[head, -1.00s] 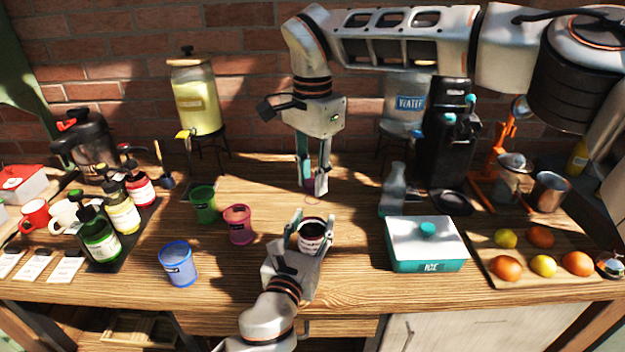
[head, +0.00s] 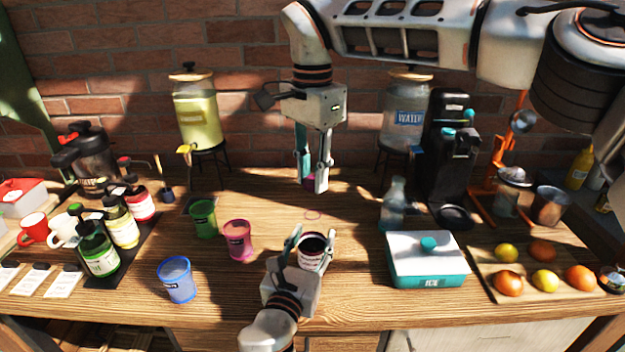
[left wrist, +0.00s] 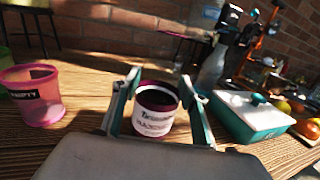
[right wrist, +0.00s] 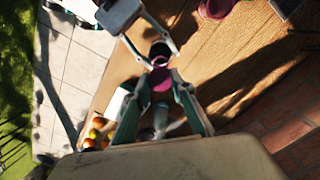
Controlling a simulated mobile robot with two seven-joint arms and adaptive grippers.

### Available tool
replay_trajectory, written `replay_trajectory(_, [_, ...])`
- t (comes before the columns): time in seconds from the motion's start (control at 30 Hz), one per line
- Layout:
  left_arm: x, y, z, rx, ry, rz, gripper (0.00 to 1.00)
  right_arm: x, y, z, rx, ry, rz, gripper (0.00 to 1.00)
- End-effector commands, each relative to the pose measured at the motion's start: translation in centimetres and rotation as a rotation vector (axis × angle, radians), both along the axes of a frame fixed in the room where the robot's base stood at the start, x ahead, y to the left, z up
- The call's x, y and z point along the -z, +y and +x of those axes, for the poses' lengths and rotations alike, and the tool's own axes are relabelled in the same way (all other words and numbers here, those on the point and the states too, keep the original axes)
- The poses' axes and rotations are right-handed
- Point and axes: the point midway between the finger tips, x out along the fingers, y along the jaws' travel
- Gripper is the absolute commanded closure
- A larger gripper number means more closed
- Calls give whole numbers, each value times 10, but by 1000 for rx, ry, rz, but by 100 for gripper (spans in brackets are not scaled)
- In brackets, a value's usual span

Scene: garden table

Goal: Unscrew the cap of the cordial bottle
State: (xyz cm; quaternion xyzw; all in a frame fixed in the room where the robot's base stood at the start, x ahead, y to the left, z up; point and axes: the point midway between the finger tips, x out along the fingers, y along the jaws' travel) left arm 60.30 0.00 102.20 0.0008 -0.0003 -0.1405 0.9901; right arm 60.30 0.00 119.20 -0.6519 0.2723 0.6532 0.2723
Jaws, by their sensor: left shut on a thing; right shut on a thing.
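The cordial bottle (head: 312,251) is a short jar with a white label and a dark open mouth. It stands upright in my left gripper (head: 307,243), whose fingers are shut around its sides. The left wrist view shows the bottle (left wrist: 155,112) between the fingers, its label only partly legible. My right gripper (head: 313,186) points down, above and behind the bottle, shut on a purple cap (head: 309,181). In the right wrist view the cap (right wrist: 160,79) sits between the fingertips, apart from the bottle's dark mouth (right wrist: 160,50).
A pink cup (head: 238,240), a green cup (head: 203,218) and a blue cup (head: 177,279) stand left of the bottle. A teal-and-white ice box (head: 412,271) and a clear bottle (head: 393,205) stand to the right. A faint pink ring (head: 314,215) marks the table.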

Motion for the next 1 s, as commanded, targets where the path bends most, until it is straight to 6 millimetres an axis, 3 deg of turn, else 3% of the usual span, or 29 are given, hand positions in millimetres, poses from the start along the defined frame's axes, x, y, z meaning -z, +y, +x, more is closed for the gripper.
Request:
replay_trajectory(0.07, [1,0,0,0,2,2,100,0,0,0,0,0,0,100])
replay_trajectory(0.1, [1,0,0,0,2,2,49,0,0,0,0,0,0,100])
replay_trajectory(0.17, [1,0,0,0,2,2,37,0,0,0,0,0,0,100])
replay_trajectory(0.57, [1,1,-4,0,1,0,37,1,0,0,0,0,0,100])
replay_trajectory(0.77, [2,9,-31,1,3,1,37,1,0,0,0,0,0,100])
replay_trajectory(1.0, [2,23,-78,1,4,1,37,1,0,0,0,0,0,100])
